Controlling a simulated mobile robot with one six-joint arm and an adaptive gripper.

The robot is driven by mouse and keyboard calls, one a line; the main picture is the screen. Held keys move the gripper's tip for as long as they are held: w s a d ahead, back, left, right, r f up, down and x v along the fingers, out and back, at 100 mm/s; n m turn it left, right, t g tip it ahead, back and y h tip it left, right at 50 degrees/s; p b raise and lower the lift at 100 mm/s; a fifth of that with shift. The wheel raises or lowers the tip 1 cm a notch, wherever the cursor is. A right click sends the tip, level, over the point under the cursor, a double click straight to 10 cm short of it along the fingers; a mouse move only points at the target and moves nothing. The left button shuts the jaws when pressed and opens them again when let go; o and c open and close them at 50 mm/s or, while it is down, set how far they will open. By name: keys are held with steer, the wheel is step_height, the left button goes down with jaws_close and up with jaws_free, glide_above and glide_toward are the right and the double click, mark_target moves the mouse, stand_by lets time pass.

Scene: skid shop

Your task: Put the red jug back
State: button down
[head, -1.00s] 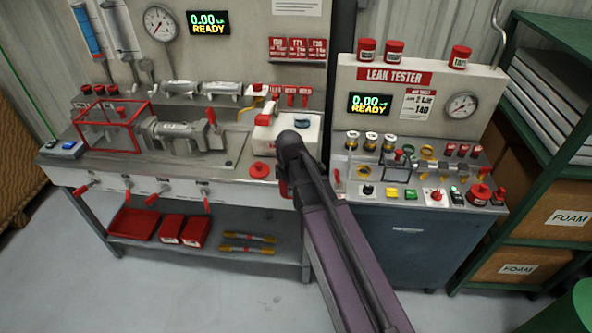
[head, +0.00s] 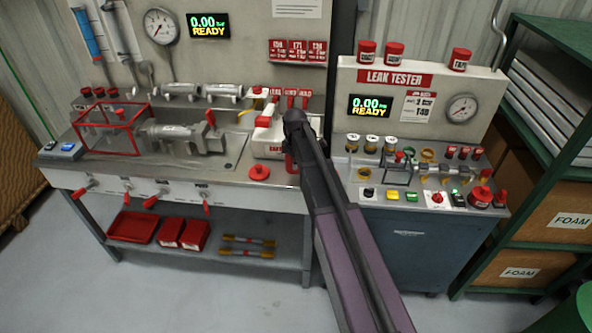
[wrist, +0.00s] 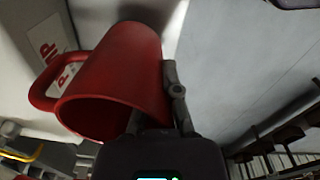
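The red jug (wrist: 118,78) fills the upper left of the wrist view, tilted, with its handle to the left and a white label partly seen. My gripper (wrist: 154,98) is at its right side, one finger outside the wall and the other partly hidden by the jug; it appears shut on the jug. In the head view a small red part of the jug (head: 290,164) shows left of my arm, in front of the left bench. My arm hides the rest of it and the gripper.
The left bench (head: 235,183) carries a white box (head: 267,147), a red-framed cage (head: 110,138) and a grey metal assembly (head: 182,138). Red trays (head: 133,227) lie on its lower shelf. The leak tester (head: 405,210) stands right, crowded with fittings. A green rack (head: 500,215) holds foam boxes. Floor in front is clear.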

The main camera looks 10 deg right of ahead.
steer(key=shift+w, duration=0.15)
steer(key=shift+w+d, duration=0.25)
steer(key=shift+w, duration=0.35)
step_height(320, 180, down, 4)
steer(key=b, duration=0.3)
steer(key=shift+r+b, duration=0.15)
steer(key=shift+b, duration=0.15)
steer(key=c, duration=0.8)
jaws_free()
steer(key=shift+r, duration=0.1)
step_height(320, 180, up, 12)
steer(key=p, duration=1.2)
steer(key=shift+s, duration=0.25)
steer(key=shift+s, duration=0.1)
